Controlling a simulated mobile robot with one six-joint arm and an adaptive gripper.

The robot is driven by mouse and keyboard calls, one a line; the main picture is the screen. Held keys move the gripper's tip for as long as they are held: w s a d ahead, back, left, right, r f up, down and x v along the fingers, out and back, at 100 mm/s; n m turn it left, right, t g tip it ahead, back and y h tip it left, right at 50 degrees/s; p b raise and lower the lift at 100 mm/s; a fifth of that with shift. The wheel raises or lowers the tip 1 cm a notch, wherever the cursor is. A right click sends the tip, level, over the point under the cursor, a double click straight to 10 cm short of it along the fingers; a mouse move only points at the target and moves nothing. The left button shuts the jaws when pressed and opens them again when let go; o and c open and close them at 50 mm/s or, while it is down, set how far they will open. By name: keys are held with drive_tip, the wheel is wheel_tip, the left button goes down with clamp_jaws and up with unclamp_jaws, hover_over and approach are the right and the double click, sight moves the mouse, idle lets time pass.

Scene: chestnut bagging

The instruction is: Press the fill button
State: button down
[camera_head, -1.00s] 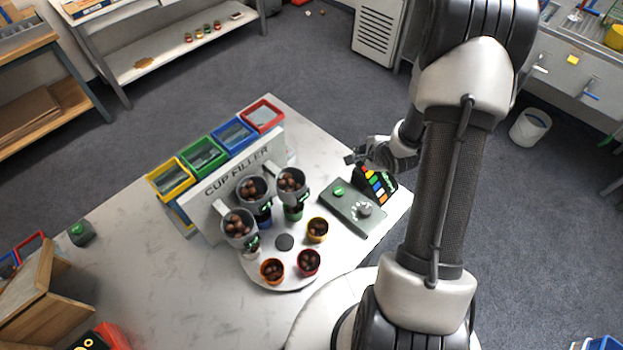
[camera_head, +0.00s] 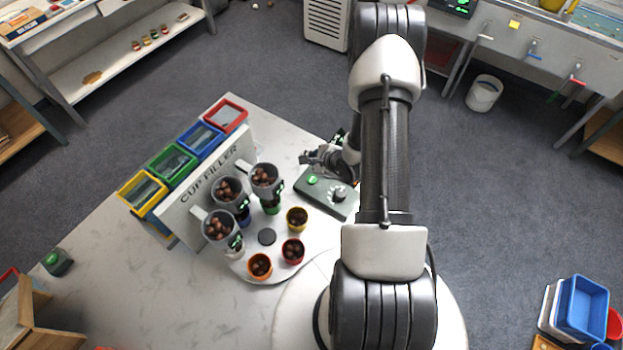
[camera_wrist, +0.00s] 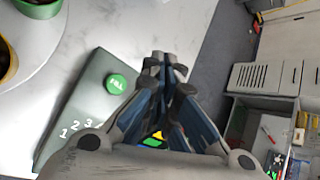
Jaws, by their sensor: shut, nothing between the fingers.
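The green fill button (camera_head: 312,180) sits on the dark green control box (camera_head: 328,205) at the right end of the cup filler table. In the wrist view the button (camera_wrist: 116,85) reads "FILL" and lies to the left of my fingers, with white numbers on the box (camera_wrist: 85,110) below it. My gripper (camera_wrist: 165,62) is shut and empty. In the head view my gripper (camera_head: 304,158) is beside the button, a little above it in the picture. It looks apart from the button; its height over the box is hard to tell.
A dial (camera_head: 338,194) is on the same box. The cup filler has several nut-filled hoppers (camera_head: 228,190) over a white turntable (camera_head: 262,277) with filled cups. Coloured bins (camera_head: 226,117) stand behind its sign. A colour-marked panel behind the box is mostly hidden by my arm.

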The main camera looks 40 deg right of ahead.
sight(310, 181)
wheel_tip(310, 181, down, 8)
drive_tip(key=b, duration=0.6)
drive_tip(key=shift+f+b, duration=0.15)
drive_tip(key=shift+b, duration=0.15)
idle(0.9)
drive_tip(key=shift+f, duration=0.4)
drive_tip(key=shift+f+b, duration=0.4)
drive_tip(key=shift+b, duration=0.05)
idle(0.4)
drive_tip(key=shift+r, duration=0.1)
drive_tip(key=shift+r+p, duration=0.75)
drive_tip(key=shift+p, duration=0.05)
wheel_tip(310, 181, up, 5)
drive_tip(key=p, duration=0.4)
